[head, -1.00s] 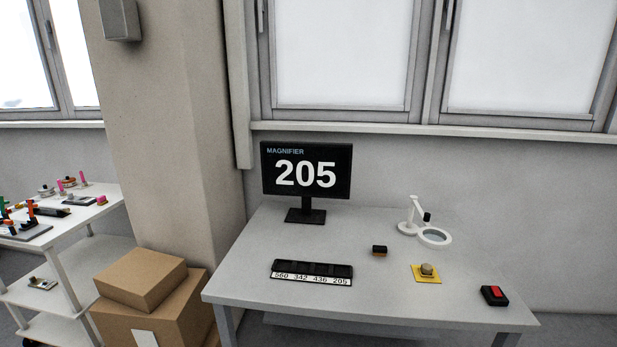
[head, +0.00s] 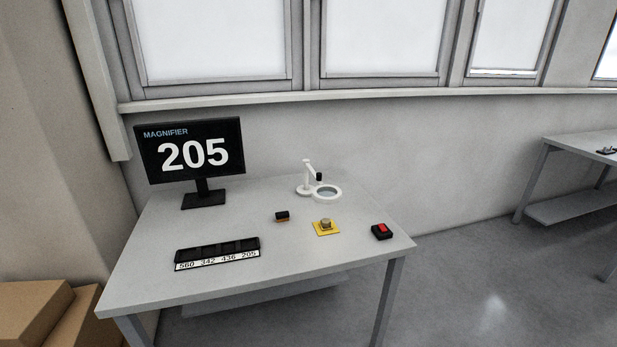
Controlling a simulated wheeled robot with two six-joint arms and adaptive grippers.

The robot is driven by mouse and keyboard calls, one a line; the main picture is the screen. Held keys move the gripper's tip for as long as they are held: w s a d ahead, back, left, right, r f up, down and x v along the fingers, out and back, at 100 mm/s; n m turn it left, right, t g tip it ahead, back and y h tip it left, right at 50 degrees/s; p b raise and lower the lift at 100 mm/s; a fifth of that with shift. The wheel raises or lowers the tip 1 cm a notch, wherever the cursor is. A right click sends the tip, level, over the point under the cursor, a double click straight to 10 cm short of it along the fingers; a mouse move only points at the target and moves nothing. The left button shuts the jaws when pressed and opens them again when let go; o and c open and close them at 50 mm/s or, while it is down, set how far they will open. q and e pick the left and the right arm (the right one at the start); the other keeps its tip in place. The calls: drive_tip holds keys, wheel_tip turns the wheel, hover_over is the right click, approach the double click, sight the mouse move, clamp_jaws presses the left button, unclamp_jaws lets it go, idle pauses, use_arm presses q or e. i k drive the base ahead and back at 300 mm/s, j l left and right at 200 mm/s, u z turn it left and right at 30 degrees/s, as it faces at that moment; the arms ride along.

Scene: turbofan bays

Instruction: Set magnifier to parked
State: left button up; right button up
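A white magnifier (head: 327,194) with a round lens ring and a jointed arm stands on the back right part of the light grey table (head: 290,266). Its lens ring is low, to the right of its base. A black monitor (head: 190,152) at the back left of the table reads "MAGNIFIER 205". A black strip of slots (head: 217,252) at the front left carries the labels 560, 342, 436 and 205. Neither of my grippers is in view.
A small black and brown block (head: 282,216), a yellow pad with a round knob (head: 326,226) and a black box with a red top (head: 382,231) sit on the table. Cardboard boxes (head: 35,312) stand at the lower left. Another table (head: 585,148) is at the right. The floor between is clear.

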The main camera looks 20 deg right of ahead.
sight(321, 187)
drive_tip(key=i+l, duration=0.15)
drive_tip(key=l, duration=0.25)
drive_tip(key=i+l+u, duration=0.15)
drive_tip(key=l, duration=0.3)
drive_tip(key=i+l, duration=0.15)
drive_tip(key=l, duration=0.25)
drive_tip(key=i+l+u, duration=0.1)
drive_tip(key=l, duration=0.35)
drive_tip(key=i+l, duration=0.1)
drive_tip(key=l, duration=0.3)
drive_tip(key=i+u, duration=0.05)
